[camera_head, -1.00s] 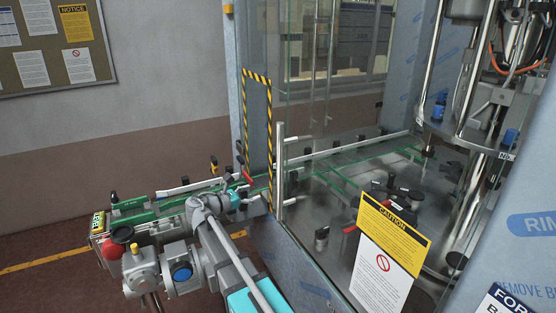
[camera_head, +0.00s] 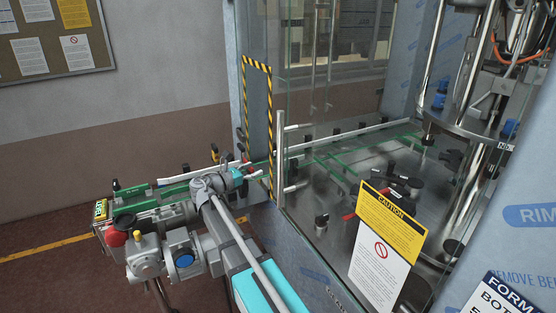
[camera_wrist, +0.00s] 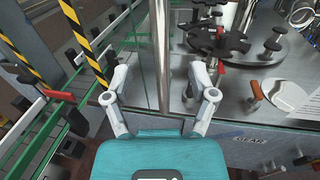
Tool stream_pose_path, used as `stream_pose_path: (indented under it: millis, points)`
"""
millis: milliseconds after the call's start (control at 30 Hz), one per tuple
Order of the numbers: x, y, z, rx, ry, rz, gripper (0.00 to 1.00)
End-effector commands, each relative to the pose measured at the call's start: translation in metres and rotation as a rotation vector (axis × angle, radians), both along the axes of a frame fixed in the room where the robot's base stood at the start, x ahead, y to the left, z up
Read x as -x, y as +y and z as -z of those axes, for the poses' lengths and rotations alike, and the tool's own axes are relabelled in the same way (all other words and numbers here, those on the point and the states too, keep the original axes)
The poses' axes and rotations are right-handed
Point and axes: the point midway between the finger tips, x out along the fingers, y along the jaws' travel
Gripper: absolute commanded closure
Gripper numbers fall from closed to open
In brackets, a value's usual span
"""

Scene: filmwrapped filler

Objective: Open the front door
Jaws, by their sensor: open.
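The front door (camera_head: 335,185) is a clear glass panel on the machine, and it looks shut. Its handle (camera_head: 280,160) is a pale vertical bar at the door's left edge, beside the yellow-black striped frame. In the wrist view the handle (camera_wrist: 163,50) runs down the middle of the picture, between the two finger lines. My gripper (camera_wrist: 162,92) is open, with one grey finger on each side of the bar and no clear contact. In the head view my gripper (camera_head: 246,176) is left of the handle's lower part; its fingertips are hard to make out there.
A conveyor with green rails (camera_head: 165,192) passes through the striped opening (camera_head: 257,130) just left of the handle. A red emergency button (camera_head: 117,231) is at lower left. A caution sign (camera_head: 385,250) is on the glass. Inside stands a black star wheel (camera_wrist: 222,38).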

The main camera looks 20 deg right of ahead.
Motion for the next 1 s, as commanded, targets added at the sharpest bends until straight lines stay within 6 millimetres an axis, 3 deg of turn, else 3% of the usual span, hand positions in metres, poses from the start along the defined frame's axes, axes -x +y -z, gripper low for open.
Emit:
stream_pose_path:
  millis: [600, 800, 1000]
  points:
    - [-0.021, -0.088, 0.000, 0.000, 0.000, 0.002, 0.26]
    - [-0.025, -0.107, 0.000, 0.000, 0.000, 0.002, 0.26]
    - [-0.026, -0.114, 0.000, 0.000, 0.000, 0.001, 0.26]
